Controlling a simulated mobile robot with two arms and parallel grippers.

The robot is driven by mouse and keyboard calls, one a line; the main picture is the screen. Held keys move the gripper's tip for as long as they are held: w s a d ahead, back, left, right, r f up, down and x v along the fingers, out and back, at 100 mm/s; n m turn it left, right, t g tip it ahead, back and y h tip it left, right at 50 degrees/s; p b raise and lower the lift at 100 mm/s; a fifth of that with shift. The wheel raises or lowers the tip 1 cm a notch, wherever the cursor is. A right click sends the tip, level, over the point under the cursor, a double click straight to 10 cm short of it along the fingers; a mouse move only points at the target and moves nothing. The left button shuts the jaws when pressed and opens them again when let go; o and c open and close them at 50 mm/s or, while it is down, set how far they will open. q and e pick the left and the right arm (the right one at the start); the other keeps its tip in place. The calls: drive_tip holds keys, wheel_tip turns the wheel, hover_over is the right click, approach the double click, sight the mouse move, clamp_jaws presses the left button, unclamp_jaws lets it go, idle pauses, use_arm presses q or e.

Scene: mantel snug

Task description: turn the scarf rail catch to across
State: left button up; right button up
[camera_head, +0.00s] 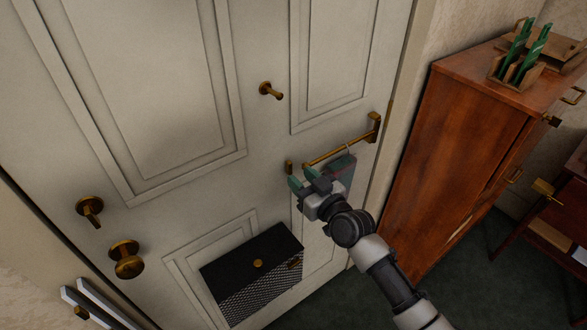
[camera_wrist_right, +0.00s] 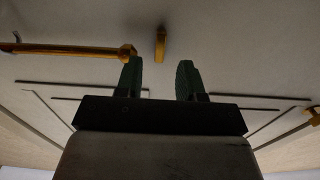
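The brass scarf rail (camera_head: 340,148) runs across the white door from a bracket on its right. A small brass piece (camera_head: 289,167), apparently the catch, stands on the door just left of the rail's free end. In the right wrist view, this piece (camera_wrist_right: 160,45) is narrow and lies lengthwise up the picture, beside the rail's knobbed end (camera_wrist_right: 127,52), with a gap between them. My right gripper (camera_head: 308,182) is close to the catch. Its green fingers are apart and empty (camera_wrist_right: 160,80), with the catch beyond the gap between them. My left gripper is not in view.
A brass peg (camera_head: 270,90) sits above the rail, and knobs (camera_head: 126,262) are at left. A black mesh box (camera_head: 252,265) is low on the door. A wooden cabinet (camera_head: 455,150) stands right.

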sight(291, 168)
drive_tip(key=shift+x, duration=1.95)
